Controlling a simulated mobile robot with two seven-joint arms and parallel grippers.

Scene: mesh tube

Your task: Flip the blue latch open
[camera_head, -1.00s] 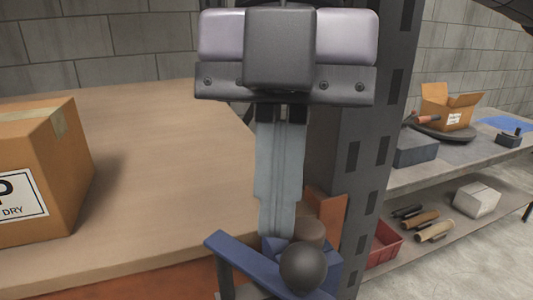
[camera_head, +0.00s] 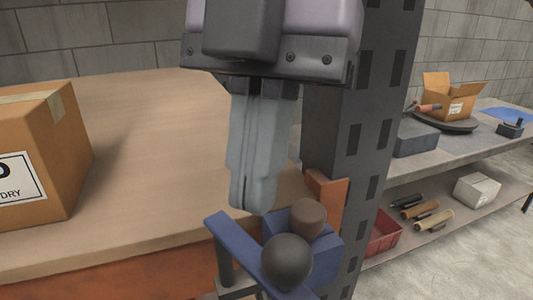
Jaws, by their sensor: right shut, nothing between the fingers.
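The blue latch (camera_head: 232,236) is at the bottom centre, a blue arm beside a blue block (camera_head: 325,245). A dark round knob (camera_head: 286,261) and a smaller brown knob (camera_head: 309,216) show on it. My right gripper (camera_head: 253,208) points down from the top, its pale grey fingers shut and empty. The fingertips are just above and behind the latch in the picture; I cannot tell if they touch it. My left gripper is not in view.
A wooden shelf top (camera_head: 150,150) with an orange front edge lies behind. A cardboard box (camera_head: 40,160) stands on it at left. A dark perforated post (camera_head: 365,130) rises close at right of the gripper. A bench (camera_head: 440,160) with an open box is farther right.

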